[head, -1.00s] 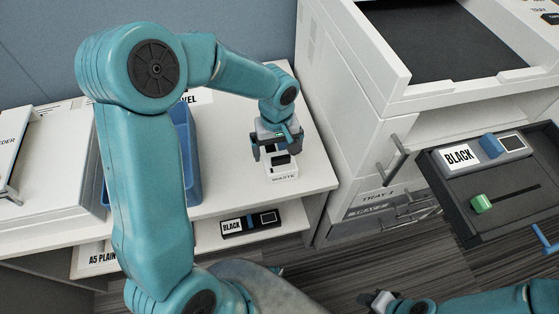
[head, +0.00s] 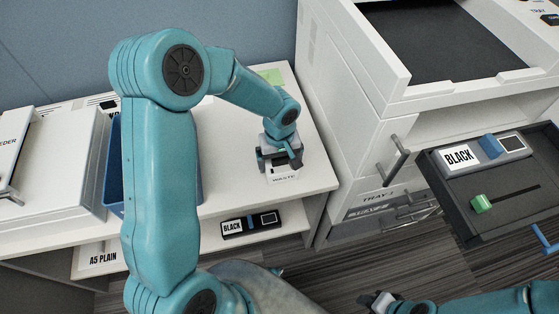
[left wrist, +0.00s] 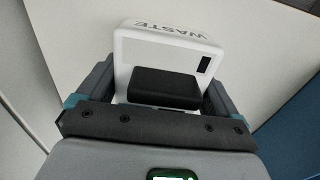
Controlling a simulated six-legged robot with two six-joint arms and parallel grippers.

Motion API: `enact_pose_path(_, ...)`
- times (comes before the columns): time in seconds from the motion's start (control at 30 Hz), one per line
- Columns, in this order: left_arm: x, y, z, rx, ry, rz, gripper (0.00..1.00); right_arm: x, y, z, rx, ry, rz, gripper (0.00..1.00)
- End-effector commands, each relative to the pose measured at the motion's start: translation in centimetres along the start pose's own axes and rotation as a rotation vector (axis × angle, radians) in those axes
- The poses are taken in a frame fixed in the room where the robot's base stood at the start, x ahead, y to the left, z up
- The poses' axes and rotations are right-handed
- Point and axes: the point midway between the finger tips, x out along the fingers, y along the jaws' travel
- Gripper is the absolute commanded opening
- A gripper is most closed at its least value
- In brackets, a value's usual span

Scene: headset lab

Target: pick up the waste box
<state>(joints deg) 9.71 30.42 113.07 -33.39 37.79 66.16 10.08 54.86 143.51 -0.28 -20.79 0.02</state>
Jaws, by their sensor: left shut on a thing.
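The waste box (head: 284,180) is a small white box marked WASTE, near the front right part of the white table top. My left gripper (head: 280,158) comes down over it from above and is shut on it. In the left wrist view the box (left wrist: 165,48) sits between the two fingers, with its dark raised block facing the camera. I cannot tell whether the box's underside touches the table. My right gripper (head: 378,300) is low at the bottom edge, away from the box, and its jaws are too small to read.
A blue bin (head: 115,170) stands left of the box, partly behind my left arm. A BLACK cartridge (head: 248,224) lies on the shelf below. The white printer (head: 345,110) stands close on the right, its dark drawer (head: 500,205) pulled out with another BLACK cartridge (head: 490,150).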

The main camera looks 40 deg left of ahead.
Motion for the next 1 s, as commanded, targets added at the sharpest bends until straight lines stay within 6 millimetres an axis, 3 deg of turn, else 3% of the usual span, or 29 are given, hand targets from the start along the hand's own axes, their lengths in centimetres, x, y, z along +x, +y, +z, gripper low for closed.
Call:
enact_pose_path(0.27,-2.0,0.1,-0.1,-0.001,0.004,0.002,0.60,-0.2,-0.1,0.0,0.000,0.000,0.000,0.43)
enact_pose_path(0.47,-6.9,0.1,-0.1,0.000,0.006,0.005,0.60,-0.5,-0.2,0.0,0.000,0.000,0.000,0.43)
enact_pose_path(0.7,-14.4,0.1,-0.1,0.000,0.005,0.005,0.60,-1.1,-0.4,0.0,0.000,0.000,0.000,0.43)
enact_pose_path(0.83,-17.3,0.1,0.0,0.000,0.003,0.004,0.60,-1.3,-0.5,0.0,0.000,0.000,0.000,0.43)
enact_pose_path(1.0,-19.4,0.0,0.0,0.001,0.001,0.000,0.60,-1.4,-0.5,0.0,0.000,0.000,0.000,0.43)
